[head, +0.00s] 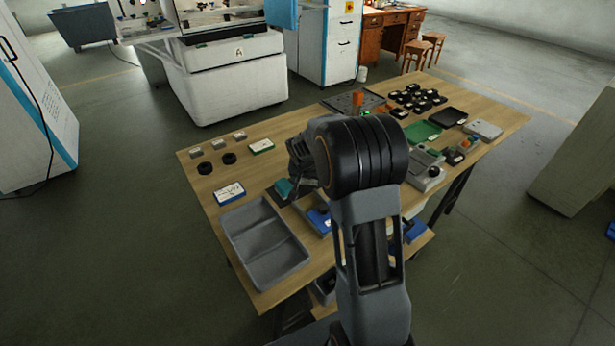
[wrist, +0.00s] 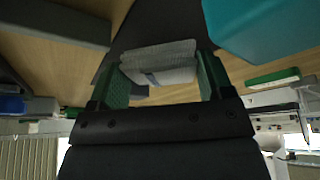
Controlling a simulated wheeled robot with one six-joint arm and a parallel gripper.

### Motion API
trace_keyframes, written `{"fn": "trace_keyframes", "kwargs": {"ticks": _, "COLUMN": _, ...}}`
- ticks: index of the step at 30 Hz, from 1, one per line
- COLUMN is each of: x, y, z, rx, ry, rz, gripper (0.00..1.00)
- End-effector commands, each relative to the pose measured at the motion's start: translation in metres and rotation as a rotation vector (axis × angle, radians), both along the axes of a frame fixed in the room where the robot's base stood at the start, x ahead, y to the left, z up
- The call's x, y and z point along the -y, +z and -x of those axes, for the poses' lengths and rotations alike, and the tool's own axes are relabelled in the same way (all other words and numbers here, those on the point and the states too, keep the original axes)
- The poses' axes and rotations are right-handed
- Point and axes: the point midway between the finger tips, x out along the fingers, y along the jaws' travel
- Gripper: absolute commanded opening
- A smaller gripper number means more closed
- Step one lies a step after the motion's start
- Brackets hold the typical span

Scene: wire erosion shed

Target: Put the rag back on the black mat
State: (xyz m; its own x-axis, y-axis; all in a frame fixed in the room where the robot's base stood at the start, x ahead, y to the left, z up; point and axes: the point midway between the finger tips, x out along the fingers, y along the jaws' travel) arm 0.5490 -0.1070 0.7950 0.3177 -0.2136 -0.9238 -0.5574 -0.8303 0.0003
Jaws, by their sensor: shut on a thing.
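My gripper (wrist: 160,80) is shut on a pale grey folded rag (wrist: 158,60), which sits between its green-padded fingers in the wrist view. The black mat (wrist: 170,22) lies beyond the rag there, with bare wood showing beside it. I cannot tell whether the rag touches the mat. In the head view my gripper (head: 303,182) is over the near part of the table, beside a teal object (head: 285,188) on the dark mat (head: 272,194). My arm hides much of the gripper and the rag in that view. The teal object (wrist: 265,30) is close to the fingers in the wrist view.
A grey divided tray (head: 264,246) lies at the table's near left corner. A white-and-blue box (head: 229,193) and a green-and-white box (head: 261,147) stand left of the gripper. Black round parts, trays and devices crowd the right side. Bare wood (head: 205,182) shows at left.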

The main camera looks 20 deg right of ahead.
Motion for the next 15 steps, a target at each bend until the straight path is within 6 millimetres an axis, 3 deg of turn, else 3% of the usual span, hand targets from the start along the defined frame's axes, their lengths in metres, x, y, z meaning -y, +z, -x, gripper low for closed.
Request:
{"fn": "trace_keyframes", "kwargs": {"ticks": 8, "x": 0.0001, "y": -0.0029, "z": -0.0001, "rx": 0.001, "ry": 0.000, "rz": 0.001, "gripper": 0.44}}
{"fn": "trace_keyframes", "kwargs": {"ticks": 9, "x": 0.0001, "y": -0.0016, "z": -0.0001, "rx": 0.001, "ry": 0.000, "rz": 0.001, "gripper": 0.76}}
{"fn": "trace_keyframes", "kwargs": {"ticks": 15, "x": 0.0001, "y": -0.0011, "z": -0.0001, "rx": 0.001, "ry": 0.000, "rz": 0.001, "gripper": 0.95}}
